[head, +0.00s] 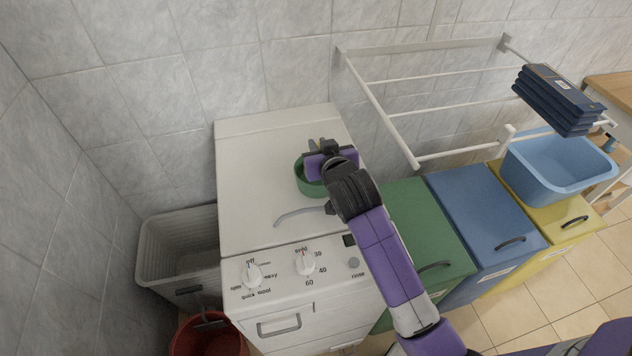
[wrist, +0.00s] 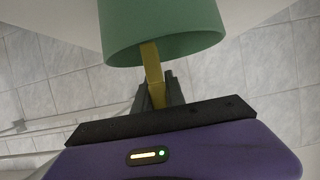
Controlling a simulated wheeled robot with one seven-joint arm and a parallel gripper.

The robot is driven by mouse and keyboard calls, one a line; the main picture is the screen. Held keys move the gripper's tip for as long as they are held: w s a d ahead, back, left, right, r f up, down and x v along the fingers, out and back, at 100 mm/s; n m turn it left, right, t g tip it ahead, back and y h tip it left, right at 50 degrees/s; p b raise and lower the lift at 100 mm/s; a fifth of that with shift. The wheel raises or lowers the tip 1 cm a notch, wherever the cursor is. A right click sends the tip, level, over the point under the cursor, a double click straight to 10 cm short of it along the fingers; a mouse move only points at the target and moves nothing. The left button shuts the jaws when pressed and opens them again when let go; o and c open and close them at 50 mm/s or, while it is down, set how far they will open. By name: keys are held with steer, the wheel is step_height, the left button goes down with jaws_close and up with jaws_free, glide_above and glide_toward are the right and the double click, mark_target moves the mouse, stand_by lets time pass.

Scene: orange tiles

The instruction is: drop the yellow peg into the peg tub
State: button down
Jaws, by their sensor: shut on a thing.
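The peg tub is a round green tub (head: 304,187) on top of the white washing machine. It also fills the upper middle of the wrist view (wrist: 160,28). My gripper (head: 318,150) is over the tub in the head view and partly covers it. In the wrist view my gripper (wrist: 157,82) is shut on the yellow peg (wrist: 153,66). The peg sticks out from between the fingers and its far end overlaps the tub's near edge; I cannot tell whether it is inside the rim. In the head view the peg is not clearly visible.
The white machine top (head: 265,165) is otherwise mostly clear, with a grey curved handle (head: 300,213) near its front. A wall drying rack (head: 430,100) holds dark folded cloth (head: 558,97). Green, blue and yellow bins stand right, a blue basin (head: 555,175) on the yellow one.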

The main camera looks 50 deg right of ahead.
steer(key=c, duration=1.3)
jaws_free()
steer(key=shift+s, duration=0.1)
steer(key=v, duration=0.7)
steer(key=shift+s+a+b, duration=0.2)
steer(key=shift+b, duration=0.25)
steer(key=shift+r, duration=0.1)
